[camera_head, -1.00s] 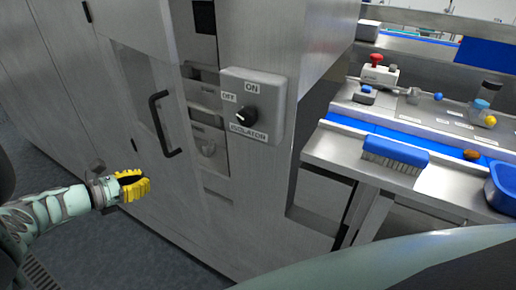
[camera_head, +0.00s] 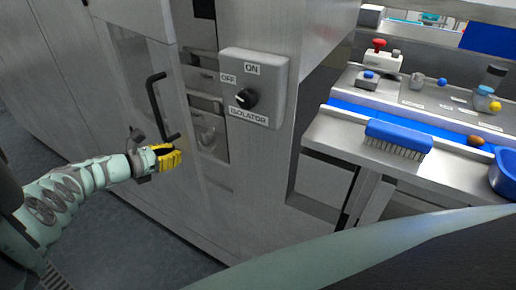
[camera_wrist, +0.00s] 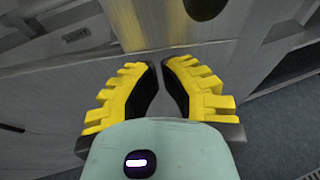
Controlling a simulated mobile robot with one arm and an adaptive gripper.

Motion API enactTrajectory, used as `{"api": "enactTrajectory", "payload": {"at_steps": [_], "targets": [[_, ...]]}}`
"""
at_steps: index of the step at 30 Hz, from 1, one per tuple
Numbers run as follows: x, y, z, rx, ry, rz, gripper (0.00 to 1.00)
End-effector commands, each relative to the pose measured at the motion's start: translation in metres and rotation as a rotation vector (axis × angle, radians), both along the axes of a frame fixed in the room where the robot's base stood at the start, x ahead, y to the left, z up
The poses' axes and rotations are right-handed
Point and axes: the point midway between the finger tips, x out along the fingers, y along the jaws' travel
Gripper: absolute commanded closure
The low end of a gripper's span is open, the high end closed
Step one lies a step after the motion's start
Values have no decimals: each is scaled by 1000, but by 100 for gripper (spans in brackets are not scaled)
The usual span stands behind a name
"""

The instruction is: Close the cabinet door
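The cabinet door (camera_head: 139,97) is a grey panel at left centre in the head view. It appears to stand ajar, with the cabinet's inside (camera_head: 207,125) showing to its right. A black bar handle (camera_head: 155,106) is mounted upright on the door. My gripper (camera_head: 176,156), with yellow ribbed fingers, is just below the handle's lower end, close to the door's face. Whether it touches the door is unclear. In the wrist view, my gripper's fingertips (camera_wrist: 160,72) are almost together with nothing between them. A dark rounded thing (camera_wrist: 204,6) at the top edge is cut off.
An isolator switch (camera_head: 252,88) is on the cabinet front right of the opening. A steel bench (camera_head: 340,137) at the right holds a blue brush (camera_head: 398,136), a blue container (camera_head: 505,172) and small items. Grey floor (camera_head: 130,235) is clear below the door.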

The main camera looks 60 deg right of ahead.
Motion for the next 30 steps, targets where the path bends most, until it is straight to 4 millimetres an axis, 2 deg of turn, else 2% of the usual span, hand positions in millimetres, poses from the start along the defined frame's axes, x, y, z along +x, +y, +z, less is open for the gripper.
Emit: {"api": "enactTrajectory", "payload": {"at_steps": [5, 15, 21, 30], "targets": [[-3, -10, -1, -1, 0, 15, 100], [-10, -75, -5, 0, -1, 170, 100], [-11, -105, -4, 0, -1, 244, 100], [-11, -113, -1, 2, 0, 271, 100]]}}
